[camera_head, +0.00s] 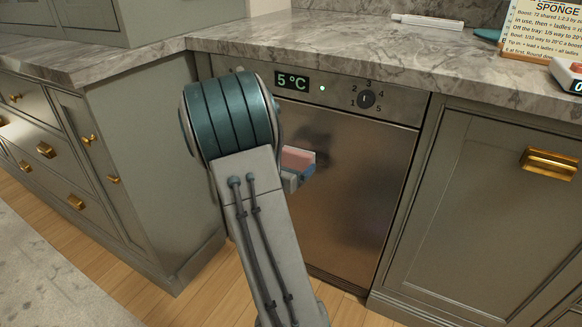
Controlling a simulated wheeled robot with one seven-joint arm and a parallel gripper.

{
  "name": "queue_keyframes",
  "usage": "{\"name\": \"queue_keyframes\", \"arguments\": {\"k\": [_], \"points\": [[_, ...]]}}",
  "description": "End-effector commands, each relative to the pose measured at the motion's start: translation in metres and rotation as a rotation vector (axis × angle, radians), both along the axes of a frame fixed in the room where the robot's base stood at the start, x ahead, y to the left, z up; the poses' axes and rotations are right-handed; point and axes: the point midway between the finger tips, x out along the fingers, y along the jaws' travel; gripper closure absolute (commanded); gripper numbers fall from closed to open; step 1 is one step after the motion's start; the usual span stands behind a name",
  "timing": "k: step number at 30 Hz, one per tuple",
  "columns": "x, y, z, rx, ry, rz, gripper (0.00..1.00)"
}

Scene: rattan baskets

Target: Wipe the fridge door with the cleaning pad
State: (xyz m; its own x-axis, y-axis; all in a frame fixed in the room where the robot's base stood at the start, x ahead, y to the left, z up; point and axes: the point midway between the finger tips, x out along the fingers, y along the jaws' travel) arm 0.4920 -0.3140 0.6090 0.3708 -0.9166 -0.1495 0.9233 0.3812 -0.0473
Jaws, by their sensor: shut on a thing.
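The fridge (345,200) is a low built-in unit with a brushed-metal door under the counter. Its top panel shows a "5 °C" display (292,81), a small green light and a dial (366,99) numbered 1 to 5. My arm stands in front of the door's left part and hides it. My gripper (290,180) is mostly hidden behind my arm. A pink block, the cleaning pad (299,159), shows just right of the arm in front of the door, with a blue part below it. My gripper is shut on the pad. I cannot tell whether the pad touches the door.
The marble counter (330,50) overhangs the fridge. Cabinets with brass handles flank the fridge. Wood floor (200,290) is clear at lower left.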

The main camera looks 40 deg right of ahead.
Motion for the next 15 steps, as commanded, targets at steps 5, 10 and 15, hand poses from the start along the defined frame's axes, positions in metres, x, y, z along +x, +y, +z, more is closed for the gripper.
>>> {"name": "queue_keyframes", "arguments": {"k": [5, 10, 15], "points": [[0.001, -0.002, 0.000, 0.000, 0.001, 0.000, 0.28], [-0.005, -0.004, -0.001, 0.000, 0.001, -0.001, 0.28], [-0.019, -0.009, -0.001, 0.000, 0.000, -0.001, 0.28]]}}
